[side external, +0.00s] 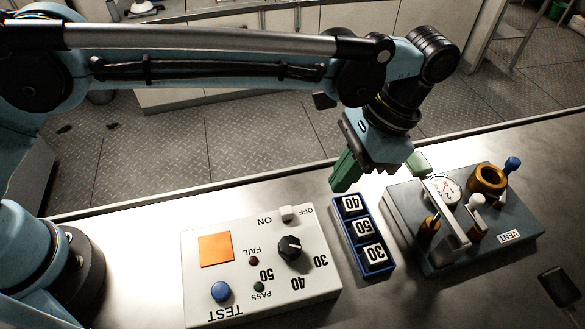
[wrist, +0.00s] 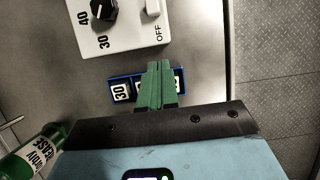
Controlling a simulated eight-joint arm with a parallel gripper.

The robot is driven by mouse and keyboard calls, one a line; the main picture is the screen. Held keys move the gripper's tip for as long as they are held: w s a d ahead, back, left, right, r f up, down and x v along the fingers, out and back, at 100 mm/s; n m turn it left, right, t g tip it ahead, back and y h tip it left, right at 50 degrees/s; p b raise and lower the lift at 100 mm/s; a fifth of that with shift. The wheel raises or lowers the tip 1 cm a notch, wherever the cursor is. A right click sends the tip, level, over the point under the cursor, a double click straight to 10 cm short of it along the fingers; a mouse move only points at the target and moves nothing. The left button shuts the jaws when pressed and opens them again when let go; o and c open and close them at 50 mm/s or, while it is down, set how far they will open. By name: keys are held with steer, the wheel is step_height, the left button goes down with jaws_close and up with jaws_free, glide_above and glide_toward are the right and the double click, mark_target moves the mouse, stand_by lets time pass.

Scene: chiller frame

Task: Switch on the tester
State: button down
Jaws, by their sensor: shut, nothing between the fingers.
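The tester is a white box (side external: 205,290) with an orange screen (side external: 216,249), a black dial (side external: 290,247), FAIL and PASS lights and a blue TEST button (side external: 221,291). Its white switch (side external: 290,213) sits on the far edge between the ON and OFF labels, and looks nearer OFF. In the wrist view the switch (wrist: 152,7) is partly cut off at the top, above the OFF label. My gripper (side external: 340,186) has green fingers pressed together, empty, above the far end of the blue tray. It is right of the switch and apart from it. The fingertips (wrist: 159,64) cover part of the tray in the wrist view.
The blue tray (side external: 337,219) holds white blocks marked 40, 50 and 30. A grey fixture (side external: 405,235) with a gauge, brass fittings and a VENT label stands to its right. A green grease bottle (wrist: 35,150) shows in the wrist view. Bare bench lies left of the tester.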

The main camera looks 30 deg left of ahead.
mark_target(286, 213)
steer(key=x, duration=0.4)
steer(key=shift+r, duration=0.1)
steer(key=shift+s+a+r, duration=0.1)
steer(key=shift+s+a, duration=0.6)
steer(key=shift+s, duration=0.05)
steer(key=shift+s+a, duration=0.6)
steer(key=shift+a, duration=0.05)
